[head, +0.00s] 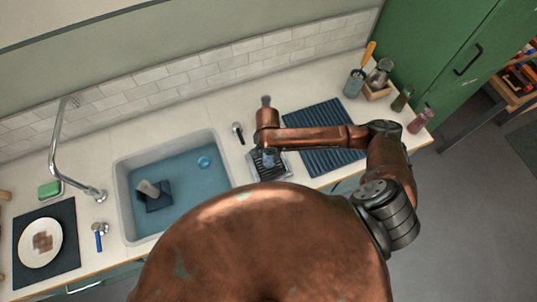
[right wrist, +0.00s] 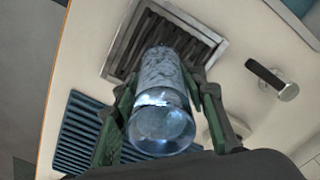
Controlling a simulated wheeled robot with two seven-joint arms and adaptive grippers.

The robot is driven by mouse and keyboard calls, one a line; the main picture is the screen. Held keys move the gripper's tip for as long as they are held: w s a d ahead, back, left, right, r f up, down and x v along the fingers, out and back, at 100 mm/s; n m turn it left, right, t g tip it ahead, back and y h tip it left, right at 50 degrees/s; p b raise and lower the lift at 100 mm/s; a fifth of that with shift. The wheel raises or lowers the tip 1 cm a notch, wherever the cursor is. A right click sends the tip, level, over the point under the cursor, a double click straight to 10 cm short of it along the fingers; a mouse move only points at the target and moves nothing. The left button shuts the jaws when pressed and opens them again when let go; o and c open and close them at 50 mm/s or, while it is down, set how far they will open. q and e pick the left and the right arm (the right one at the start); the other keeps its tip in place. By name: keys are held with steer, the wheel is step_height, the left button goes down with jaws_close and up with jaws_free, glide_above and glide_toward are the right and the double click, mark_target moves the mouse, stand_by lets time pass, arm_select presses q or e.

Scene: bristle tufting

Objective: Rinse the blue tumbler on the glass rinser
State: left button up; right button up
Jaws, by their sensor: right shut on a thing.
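The blue tumbler (right wrist: 163,105) is clear bluish glass. My right gripper (right wrist: 165,92) is shut on it, with a green finger on each side. The tumbler is over the glass rinser (right wrist: 118,48), a metal-framed tray with a dark slatted grate. In the head view the rinser (head: 259,171) lies right of the sink, and the tumbler (head: 269,158) shows only as a small bluish patch under my right wrist. I cannot tell whether the tumbler touches the grate. My left gripper is not in view.
A black-handled fitting (head: 238,130) stands between sink (head: 122,190) and rinser. A blue ribbed mat (head: 318,120) lies empty to the right. Jars and a utensil cup (head: 353,85) stand at the far right end. A plate (head: 40,258) and tall faucet (head: 56,150) are left.

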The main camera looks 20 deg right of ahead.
steer(key=shift+f, duration=0.7)
stand_by(1.9)
step_height(320, 180, up, 7)
steer(key=p, duration=1)
steer(key=shift+r, duration=0.1)
stand_by(0.6)
